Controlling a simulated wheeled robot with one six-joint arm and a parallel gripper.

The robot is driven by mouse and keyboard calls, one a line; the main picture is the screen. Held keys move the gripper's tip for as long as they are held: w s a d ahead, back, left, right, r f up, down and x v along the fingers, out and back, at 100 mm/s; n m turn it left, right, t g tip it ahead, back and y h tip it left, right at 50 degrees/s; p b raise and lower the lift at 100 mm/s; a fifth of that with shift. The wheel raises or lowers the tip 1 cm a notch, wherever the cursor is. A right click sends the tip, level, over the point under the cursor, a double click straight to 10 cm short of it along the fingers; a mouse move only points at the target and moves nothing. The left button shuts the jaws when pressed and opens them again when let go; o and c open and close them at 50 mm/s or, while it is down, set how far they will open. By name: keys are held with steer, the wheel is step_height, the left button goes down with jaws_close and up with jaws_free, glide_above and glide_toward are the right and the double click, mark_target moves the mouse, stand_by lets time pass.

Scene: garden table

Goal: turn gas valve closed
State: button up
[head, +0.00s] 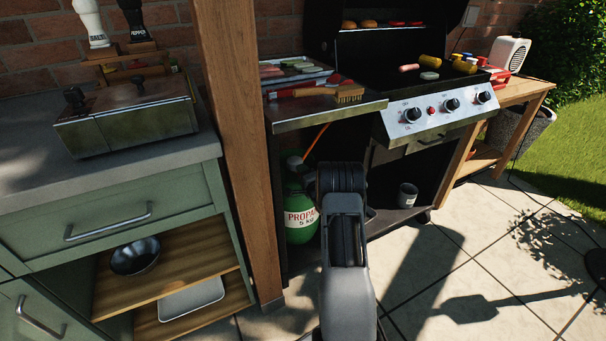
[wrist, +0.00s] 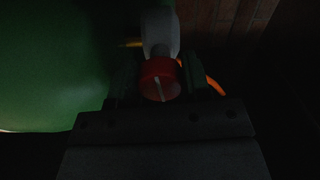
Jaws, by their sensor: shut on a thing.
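The green propane bottle (head: 299,212) stands under the grill's side shelf in the head view, and its green side (wrist: 50,60) fills the left of the wrist view. The red valve knob (wrist: 160,80) with a pale line on its face sits between the fingers of my gripper (wrist: 158,88) in the dark wrist view. My gripper is shut on the knob. A pale valve body (wrist: 160,30) is behind the knob. An orange hose (wrist: 215,86) shows to the right of it. In the head view my arm hides the gripper and the knob.
The grill (head: 440,112) with its knobs and food stands above and right of the bottle. A wooden post (head: 240,150) and a green cabinet (head: 110,232) are to the left.

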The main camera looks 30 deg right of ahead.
stand_by(0.4)
steer(key=o, duration=0.9)
steer(key=s+p, duration=0.1)
steer(key=s, duration=0.3)
steer(key=s+a+p, duration=0.1)
steer(key=s, duration=0.4)
steer(key=s+a+p, duration=0.1)
steer(key=s, duration=0.3)
steer(key=shift+s, duration=0.35)
steer(key=shift+s+d, duration=0.1)
steer(key=shift+d, duration=0.05)
